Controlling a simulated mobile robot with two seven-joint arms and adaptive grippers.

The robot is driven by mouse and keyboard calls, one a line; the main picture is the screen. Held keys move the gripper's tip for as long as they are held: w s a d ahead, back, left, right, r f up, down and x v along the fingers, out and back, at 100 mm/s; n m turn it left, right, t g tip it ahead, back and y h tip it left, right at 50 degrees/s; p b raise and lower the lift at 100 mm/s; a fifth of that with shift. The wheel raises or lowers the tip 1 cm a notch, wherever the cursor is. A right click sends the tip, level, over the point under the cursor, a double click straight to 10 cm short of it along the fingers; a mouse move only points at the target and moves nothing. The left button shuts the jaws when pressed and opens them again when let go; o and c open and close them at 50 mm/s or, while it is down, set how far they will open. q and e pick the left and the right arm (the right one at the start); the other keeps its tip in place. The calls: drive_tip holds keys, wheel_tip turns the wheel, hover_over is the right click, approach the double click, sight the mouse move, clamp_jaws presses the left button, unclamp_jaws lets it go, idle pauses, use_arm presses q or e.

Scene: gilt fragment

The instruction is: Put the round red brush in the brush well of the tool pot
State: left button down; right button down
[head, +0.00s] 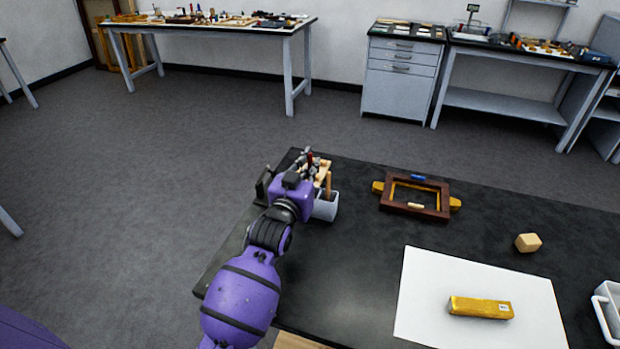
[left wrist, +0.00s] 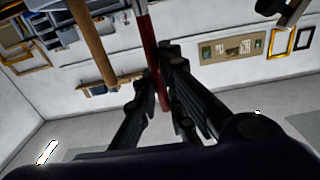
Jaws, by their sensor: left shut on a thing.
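The round red brush (head: 310,157) shows as a small red upright piece at my left gripper, at the far left corner of the black table. In the left wrist view its red handle (left wrist: 150,50) runs between the two dark fingers. My left gripper (head: 308,163) is shut on it; it also shows in the left wrist view (left wrist: 158,78). The tool pot (head: 326,207) is pale grey and stands just right of the gripper, partly hidden by my arm. A wooden handle (left wrist: 92,45) stands beside the brush. My right gripper is not in view.
A dark wooden frame (head: 414,208) with gilt bars lies right of the pot. A pale block (head: 528,242), a white sheet (head: 420,300) bearing a gilt piece (head: 481,307), and a white tray (head: 606,312) lie further right. The table's left edge is close to my arm.

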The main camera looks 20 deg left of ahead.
use_arm(q)
wheel_tip(320, 180, down, 4)
drive_tip(key=shift+r, duration=0.25)
drive_tip(key=c, duration=2.3)
unclamp_jaws()
drive_tip(key=shift+f, duration=0.2)
drive_tip(key=o, duration=0.5)
drive_tip(key=shift+r, duration=0.1)
drive_tip(key=shift+c, duration=0.2)
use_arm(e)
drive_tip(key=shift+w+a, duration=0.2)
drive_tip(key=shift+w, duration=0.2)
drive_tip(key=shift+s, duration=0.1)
